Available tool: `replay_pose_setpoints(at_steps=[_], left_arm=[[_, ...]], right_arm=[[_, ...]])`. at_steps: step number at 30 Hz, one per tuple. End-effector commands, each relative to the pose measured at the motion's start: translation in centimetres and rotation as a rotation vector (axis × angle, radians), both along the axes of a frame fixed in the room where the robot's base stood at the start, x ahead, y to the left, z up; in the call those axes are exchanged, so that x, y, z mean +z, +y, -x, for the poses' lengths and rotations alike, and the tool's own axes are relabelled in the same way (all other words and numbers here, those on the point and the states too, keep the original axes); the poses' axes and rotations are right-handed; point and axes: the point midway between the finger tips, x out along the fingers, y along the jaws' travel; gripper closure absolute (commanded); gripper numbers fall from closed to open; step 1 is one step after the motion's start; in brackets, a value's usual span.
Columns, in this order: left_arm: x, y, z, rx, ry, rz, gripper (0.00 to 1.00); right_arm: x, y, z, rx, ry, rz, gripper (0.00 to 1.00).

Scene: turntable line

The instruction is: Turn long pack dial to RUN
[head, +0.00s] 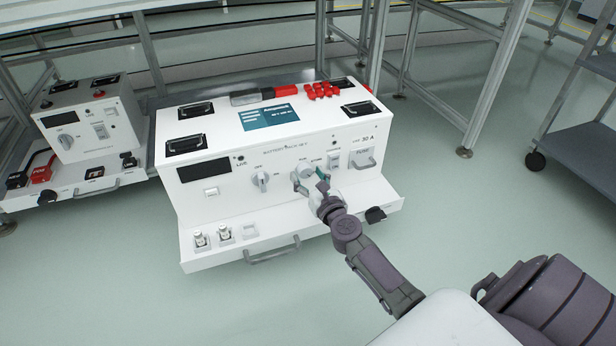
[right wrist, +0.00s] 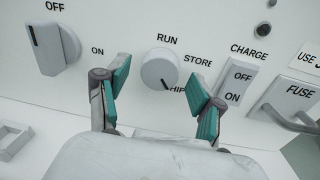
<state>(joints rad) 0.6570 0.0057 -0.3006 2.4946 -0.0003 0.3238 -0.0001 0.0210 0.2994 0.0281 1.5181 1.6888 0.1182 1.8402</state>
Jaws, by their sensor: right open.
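The long pack (head: 225,170) is a wide white case with a sloped control front. Its dial (right wrist: 160,68) is a round grey knob with RUN above it, STORE to its upper right and SHIP at its lower right. The dark mark on the knob points down and right, toward SHIP. My right gripper (head: 310,182) is at the front panel. In the right wrist view its teal fingers are open on either side of the dial (right wrist: 158,72), with visible gaps, so it does not grip it. My left gripper is not in view.
Left of the dial is an OFF/ON knob (right wrist: 55,47); right of it are a CHARGE switch (right wrist: 238,80) and a FUSE handle (right wrist: 290,118). A smaller white pack (head: 85,120) stands left. A grey cart (head: 585,120) is at the right. Floor in front is clear.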

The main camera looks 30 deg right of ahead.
Motion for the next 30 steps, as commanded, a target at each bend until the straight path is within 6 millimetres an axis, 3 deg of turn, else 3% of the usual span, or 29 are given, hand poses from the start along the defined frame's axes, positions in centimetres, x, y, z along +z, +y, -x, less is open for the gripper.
replay_pose_setpoints(at_steps=[8,19,30], left_arm=[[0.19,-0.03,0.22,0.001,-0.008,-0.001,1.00],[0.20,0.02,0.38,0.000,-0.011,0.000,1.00],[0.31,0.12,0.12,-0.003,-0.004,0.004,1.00]], right_arm=[[0.00,-0.04,-0.19,0.000,0.000,0.001,0.33],[-0.01,-0.03,-0.16,0.000,0.000,0.000,0.91],[0.13,-0.06,-0.15,-0.001,0.014,0.057,0.93]])
